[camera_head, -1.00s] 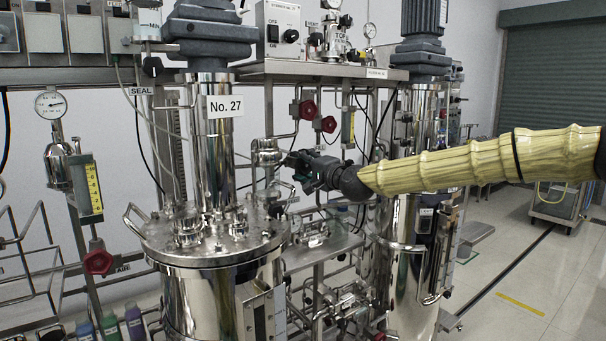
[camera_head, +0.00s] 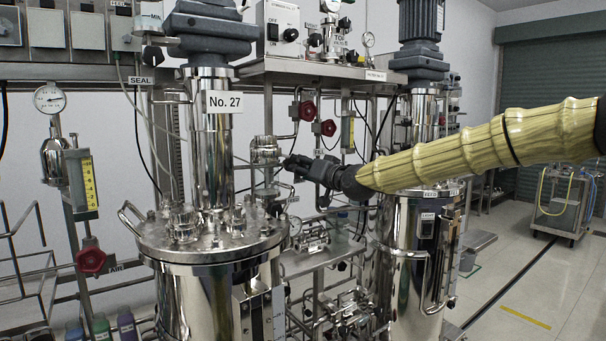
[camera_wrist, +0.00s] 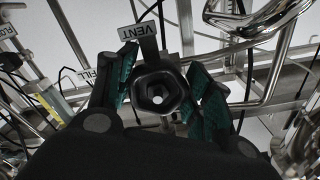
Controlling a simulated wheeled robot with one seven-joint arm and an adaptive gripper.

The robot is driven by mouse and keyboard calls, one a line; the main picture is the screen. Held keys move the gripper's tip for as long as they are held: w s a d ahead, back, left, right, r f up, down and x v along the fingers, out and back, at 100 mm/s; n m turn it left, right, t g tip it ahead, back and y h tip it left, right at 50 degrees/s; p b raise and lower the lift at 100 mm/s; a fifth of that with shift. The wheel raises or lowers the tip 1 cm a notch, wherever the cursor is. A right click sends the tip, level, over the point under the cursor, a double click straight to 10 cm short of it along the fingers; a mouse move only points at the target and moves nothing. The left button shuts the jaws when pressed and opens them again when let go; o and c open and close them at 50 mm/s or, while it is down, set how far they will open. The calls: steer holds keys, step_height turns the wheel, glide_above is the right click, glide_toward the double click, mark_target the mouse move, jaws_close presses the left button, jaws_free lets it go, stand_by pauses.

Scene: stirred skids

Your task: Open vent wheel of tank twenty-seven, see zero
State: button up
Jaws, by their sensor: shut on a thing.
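The tank labelled No. 27 (camera_head: 224,102) is a shiny steel vessel with a bolted flange lid, left of centre in the head view. My gripper (camera_head: 290,165) reaches in from the right, just right of its column, beside a small steel canister (camera_head: 265,150). In the wrist view, the black vent wheel (camera_wrist: 158,88) sits between my green-padded fingers (camera_wrist: 160,95), which are shut on it. A VENT tag (camera_wrist: 138,32) hangs just behind it. A round dial gauge (camera_head: 49,99) stands at the far left. Its reading is too small to tell.
A second steel tank (camera_head: 405,250) stands to the right, close under my arm. Red valve wheels (camera_head: 307,110) and thin pipes crowd the rack behind. Another red wheel (camera_head: 91,261) is at the left. Open floor lies at the right, with a cart (camera_head: 565,205).

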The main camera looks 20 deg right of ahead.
steer(key=n, duration=0.2)
steer(key=n+b, duration=0.1)
steer(key=n, duration=0.2)
steer(key=shift+d+f+n+b, duration=0.1)
steer(key=shift+f+n+b, duration=0.2)
steer(key=shift+n, duration=0.1)
steer(key=n+b, duration=0.1)
steer(key=n, duration=0.3)
steer(key=shift+w+d+n, duration=0.1)
steer(key=shift+d+n, duration=0.05)
steer(key=shift+n, duration=0.25)
steer(key=o, duration=1.1)
steer(key=shift+d, duration=0.1)
steer(key=shift+c, duration=0.2)
steer(key=shift+r, duration=0.1)
steer(key=shift+r, duration=0.1)
